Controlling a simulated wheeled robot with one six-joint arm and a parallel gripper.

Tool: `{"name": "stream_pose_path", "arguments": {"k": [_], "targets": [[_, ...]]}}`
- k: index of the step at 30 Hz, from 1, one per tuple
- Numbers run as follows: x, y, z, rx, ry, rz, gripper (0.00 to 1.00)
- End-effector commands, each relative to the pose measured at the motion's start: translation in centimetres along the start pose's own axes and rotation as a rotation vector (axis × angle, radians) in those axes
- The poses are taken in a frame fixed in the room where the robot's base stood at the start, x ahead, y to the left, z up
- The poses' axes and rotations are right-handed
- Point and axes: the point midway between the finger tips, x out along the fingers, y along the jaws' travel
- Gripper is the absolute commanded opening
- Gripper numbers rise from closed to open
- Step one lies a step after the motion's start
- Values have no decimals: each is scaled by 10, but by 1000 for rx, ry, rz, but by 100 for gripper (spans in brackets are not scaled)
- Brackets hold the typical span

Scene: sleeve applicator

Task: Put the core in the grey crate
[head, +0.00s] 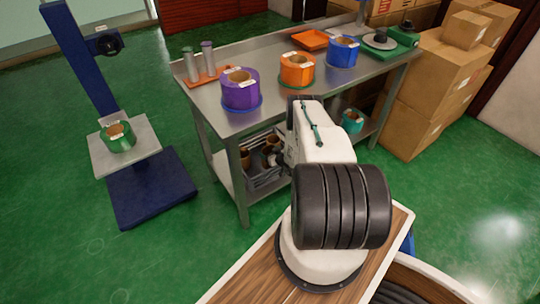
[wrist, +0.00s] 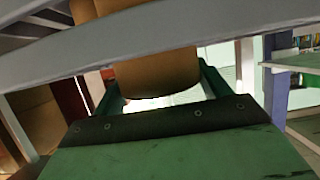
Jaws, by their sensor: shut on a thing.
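The grey crate (head: 266,182) is on the lower shelf of the steel table, partly hidden by my arm. Brown cores (head: 245,159) show in or at it; I cannot tell which one is in my jaws. In the wrist view my gripper (wrist: 157,82) has its green fingers on either side of a brown core (wrist: 155,72) and is shut on it. A grey bar (wrist: 130,30) crosses in front of this core; I cannot tell whether it is the crate's rim. In the head view my gripper is mostly hidden behind my arm at the crate.
Purple (head: 240,90), orange (head: 297,69) and blue (head: 343,51) rolls stand on the steel table (head: 200,93). Its top overhangs the shelf. A green roll (head: 118,137) sits on a stand at left. Cardboard boxes (head: 435,85) are stacked at right. Green floor is clear at left front.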

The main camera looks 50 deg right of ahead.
Motion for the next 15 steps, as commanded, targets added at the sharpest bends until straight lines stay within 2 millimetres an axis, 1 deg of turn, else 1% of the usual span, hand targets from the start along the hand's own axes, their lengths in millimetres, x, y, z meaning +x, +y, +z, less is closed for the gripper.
{"name": "stream_pose_path", "arguments": {"k": [1, 4, 15], "targets": [[3, -1, 6, -2, 1, -1, 52], [7, -2, 14, -3, 1, -2, 52], [8, -2, 17, -2, 1, -2, 52]]}}
